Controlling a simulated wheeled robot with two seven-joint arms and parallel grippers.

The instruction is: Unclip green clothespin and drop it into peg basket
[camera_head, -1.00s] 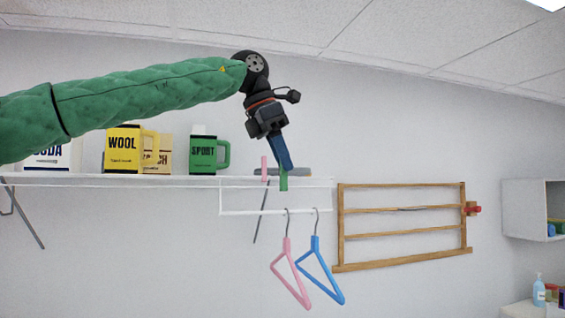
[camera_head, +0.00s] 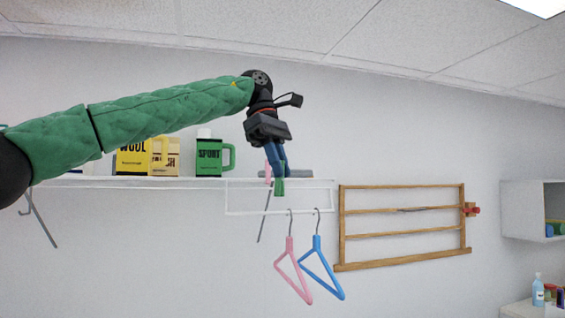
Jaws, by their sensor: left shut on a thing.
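The green clothespin (camera_head: 279,187) sits at the rail below the shelf edge, and its lower part shows beneath my fingers. My left gripper (camera_head: 277,172) points down and is shut on the green clothespin, with its blue fingers around the upper part. A pink clothespin (camera_head: 268,172) stands just left of the fingers, partly hidden by them. I cannot tell whether the green clothespin is still clipped to the rail. No peg basket can be made out. My right gripper is not in view.
A white wire shelf (camera_head: 150,183) holds a green SPORT jug (camera_head: 209,160) and a yellow WOOL jug (camera_head: 132,159). A pink hanger (camera_head: 291,268) and a blue hanger (camera_head: 321,268) hang from the lower rail (camera_head: 245,213). A wooden rack (camera_head: 402,265) is on the wall to the right.

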